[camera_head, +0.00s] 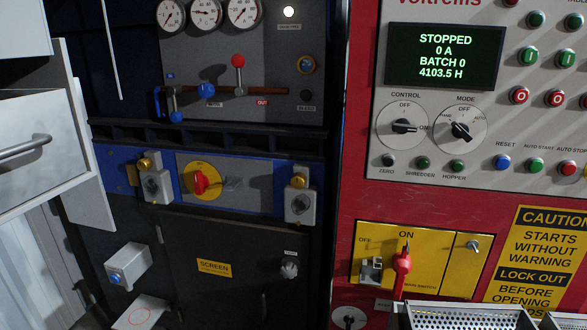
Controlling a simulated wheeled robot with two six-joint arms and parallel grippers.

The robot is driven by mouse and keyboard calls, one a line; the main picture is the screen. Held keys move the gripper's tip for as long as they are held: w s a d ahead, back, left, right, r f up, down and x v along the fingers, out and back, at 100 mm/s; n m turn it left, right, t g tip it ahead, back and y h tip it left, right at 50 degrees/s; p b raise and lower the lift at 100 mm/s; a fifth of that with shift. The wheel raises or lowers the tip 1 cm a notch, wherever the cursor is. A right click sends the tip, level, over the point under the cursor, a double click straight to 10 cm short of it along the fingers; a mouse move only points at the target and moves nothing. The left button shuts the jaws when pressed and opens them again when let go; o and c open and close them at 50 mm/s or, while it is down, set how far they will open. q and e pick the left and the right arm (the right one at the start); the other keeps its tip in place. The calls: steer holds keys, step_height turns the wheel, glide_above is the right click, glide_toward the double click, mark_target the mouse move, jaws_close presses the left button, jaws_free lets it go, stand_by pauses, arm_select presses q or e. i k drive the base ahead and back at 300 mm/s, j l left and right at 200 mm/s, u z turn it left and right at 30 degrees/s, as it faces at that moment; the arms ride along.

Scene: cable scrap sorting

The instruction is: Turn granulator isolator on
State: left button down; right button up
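No label that I can read says granulator isolator. A yellow switch panel (366,240) on the red cabinet carries OFF and ON markings and a small main switch label. Its red lever (402,268) stands upright, its tip just below the word ON. A metal latch or padlock-like piece (371,270) sits under OFF. On the dark machine at left, a red rotary handle (200,182) sits on a yellow disc on a grey plate. Neither of my grippers is in view.
A green display (446,56) reads STOPPED, 0 A, BATCH 0. Below it are the control knob (404,126), mode knob (461,131) and several buttons. A perforated metal tray (460,314) is at the bottom edge. A white drawer unit (28,145) stands at left.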

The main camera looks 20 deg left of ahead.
mark_target(202, 182)
steer(key=u, duration=1.35)
steer(key=i+j+z, duration=0.5)
steer(key=j+z, duration=0.15)
